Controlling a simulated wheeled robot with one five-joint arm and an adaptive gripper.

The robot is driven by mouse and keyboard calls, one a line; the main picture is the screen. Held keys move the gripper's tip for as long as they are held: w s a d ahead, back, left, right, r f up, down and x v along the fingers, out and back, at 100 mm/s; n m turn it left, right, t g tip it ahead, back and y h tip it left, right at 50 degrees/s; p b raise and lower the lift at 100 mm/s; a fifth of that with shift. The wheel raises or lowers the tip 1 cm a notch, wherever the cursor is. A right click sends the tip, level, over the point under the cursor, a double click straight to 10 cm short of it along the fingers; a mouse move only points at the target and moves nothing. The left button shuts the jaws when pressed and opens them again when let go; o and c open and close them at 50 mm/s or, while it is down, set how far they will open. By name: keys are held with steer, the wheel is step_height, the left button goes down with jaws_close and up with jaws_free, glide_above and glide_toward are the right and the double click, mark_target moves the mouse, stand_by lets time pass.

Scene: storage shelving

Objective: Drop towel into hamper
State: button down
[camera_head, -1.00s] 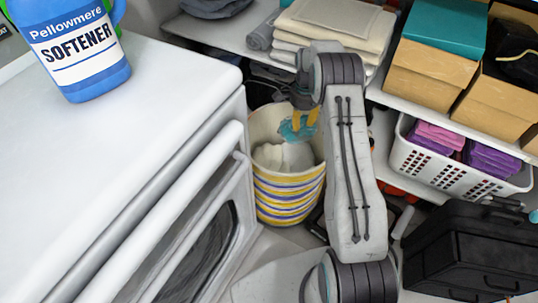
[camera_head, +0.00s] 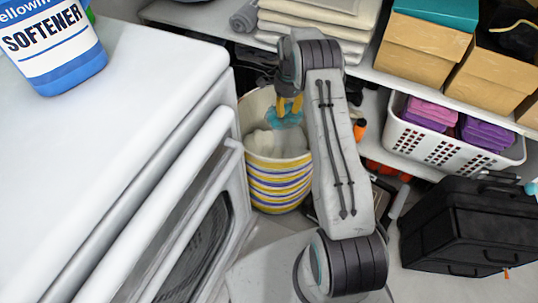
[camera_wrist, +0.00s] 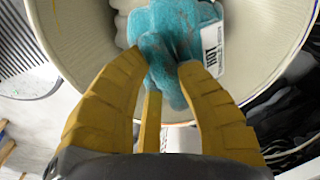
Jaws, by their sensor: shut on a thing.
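The towel is a teal cloth (camera_wrist: 172,42), pinched between the yellow fingers of my gripper (camera_wrist: 165,80) in the wrist view. A white label shows on its right side. In the head view my gripper (camera_head: 289,104) points down over the hamper, and the teal towel (camera_head: 284,119) hangs below the fingertips, within the hamper's mouth. The hamper (camera_head: 277,182) is a round basket with yellow, white and blue stripes and a cream inside. Its rim also shows in the wrist view (camera_wrist: 80,45). Whitish cloth (camera_head: 262,143) lies inside it. The towel's lower end is partly hidden.
A white front-loading machine (camera_head: 150,100) stands left of the hamper, with a softener jug (camera_head: 55,50) on top. Shelves behind hold folded towels (camera_head: 315,22), cardboard boxes (camera_head: 425,65) and a white basket (camera_head: 450,145) of purple cloths. A black case (camera_head: 470,225) stands at right.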

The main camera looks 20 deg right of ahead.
steer(key=shift+f, duration=0.5)
steer(key=c, duration=0.9)
jaws_free()
step_height(320, 180, up, 12)
